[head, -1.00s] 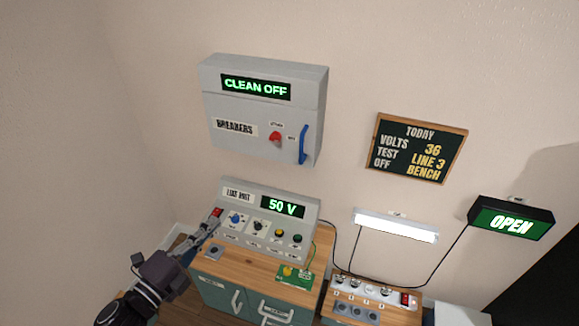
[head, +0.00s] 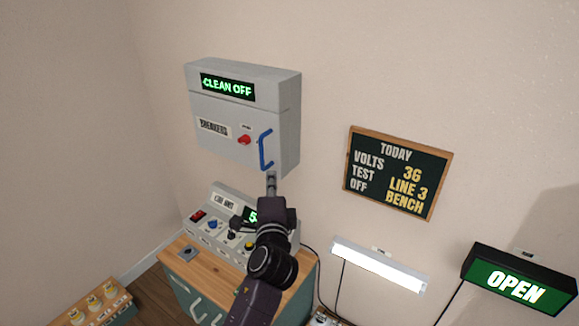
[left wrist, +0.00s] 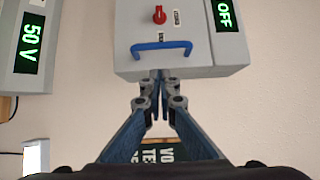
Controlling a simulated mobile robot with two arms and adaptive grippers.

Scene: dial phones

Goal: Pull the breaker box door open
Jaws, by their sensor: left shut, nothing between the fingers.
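The grey breaker box (head: 243,112) hangs on the wall with its door (head: 215,145) shut. A blue handle (head: 265,150) stands at the door's right side, beside a red knob (head: 243,140). My left gripper (head: 271,176) is shut and empty, its tips just below the handle's lower end in the head view. In the left wrist view the box appears turned, with the blue handle (left wrist: 161,49) ahead of the closed fingertips (left wrist: 161,74). I cannot tell whether the tips touch the box. My right gripper is not in view.
Below the box, a control panel (head: 200,231) stands on a wooden-topped cabinet (head: 178,262), partly hidden by my left arm. To the right are a chalkboard (head: 397,172), a lit lamp bar (head: 380,266) and an OPEN sign (head: 518,280).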

